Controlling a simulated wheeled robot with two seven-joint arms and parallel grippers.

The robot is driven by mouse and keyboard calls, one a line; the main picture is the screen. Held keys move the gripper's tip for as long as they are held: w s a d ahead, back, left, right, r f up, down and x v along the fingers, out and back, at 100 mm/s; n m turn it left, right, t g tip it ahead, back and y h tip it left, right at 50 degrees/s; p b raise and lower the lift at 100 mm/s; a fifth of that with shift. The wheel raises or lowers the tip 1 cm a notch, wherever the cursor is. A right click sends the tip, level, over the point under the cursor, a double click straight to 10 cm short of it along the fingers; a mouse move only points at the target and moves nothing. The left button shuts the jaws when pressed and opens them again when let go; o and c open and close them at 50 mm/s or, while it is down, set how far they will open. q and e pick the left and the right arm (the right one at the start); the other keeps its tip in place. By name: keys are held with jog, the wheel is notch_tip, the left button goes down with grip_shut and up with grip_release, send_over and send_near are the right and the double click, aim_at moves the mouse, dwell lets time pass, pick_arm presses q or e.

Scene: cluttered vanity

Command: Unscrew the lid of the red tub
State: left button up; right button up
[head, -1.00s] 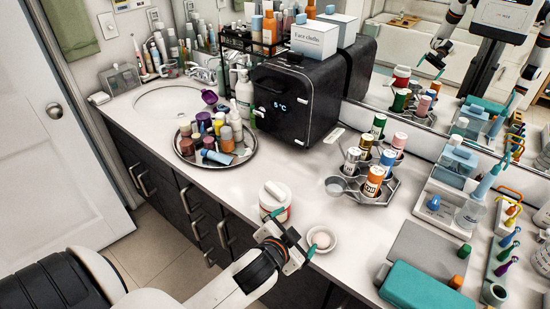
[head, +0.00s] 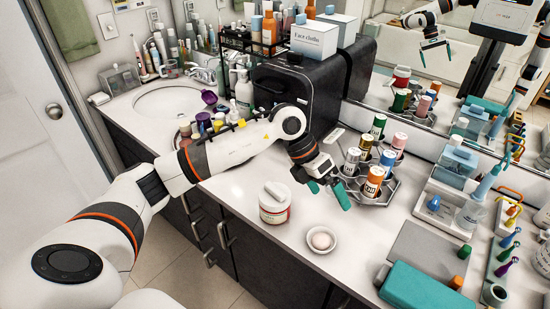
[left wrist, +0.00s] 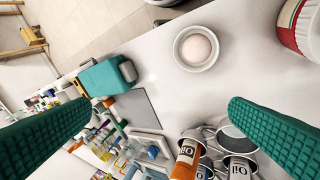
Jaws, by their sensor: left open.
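The red tub (head: 274,214) stands upright near the counter's front edge, with a white and red body. Its white lid (head: 274,191) sits on top and has a raised grip. The tub also shows cut off at the top right corner of the left wrist view (left wrist: 298,28). My left gripper (head: 328,191) is open and empty above the counter, right of the tub and apart from it. Its green fingers show spread wide in the left wrist view (left wrist: 160,112), with nothing between them but the counter below. My right gripper is not in view.
A rack of oil tins (head: 371,188) stands close behind my left gripper. The black box (head: 335,95) is at the back. A teal case (head: 425,287) lies front right.

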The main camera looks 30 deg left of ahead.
aim_at(275, 189)
pick_arm(q)
jog(key=a+r+n+g+y, duration=0.15)
jog(key=a+y, duration=0.45)
jog(key=a, duration=0.9)
jog(key=f+p, duration=0.1)
jog(key=f, duration=0.2)
jog(key=f+p, duration=0.1)
jog(key=f, duration=0.2)
jog(key=f+p, duration=0.1)
jog(key=f, duration=0.2)
jog(key=shift+w+d+f+p, duration=0.2)
jog(key=shift+d+f+p, duration=0.1)
jog(key=shift+d+f, duration=0.1)
jog(key=shift+f, duration=0.7)
jog(key=c, duration=1)
jog(key=n+p, duration=0.1)
jog(key=n, duration=0.2)
jog(key=shift+r, duration=0.15)
jog(key=shift+c, duration=0.2)
jog(key=shift+n, duration=0.75)
jog(key=shift+r+p, duration=0.95)
jog(key=shift+r, duration=0.2)
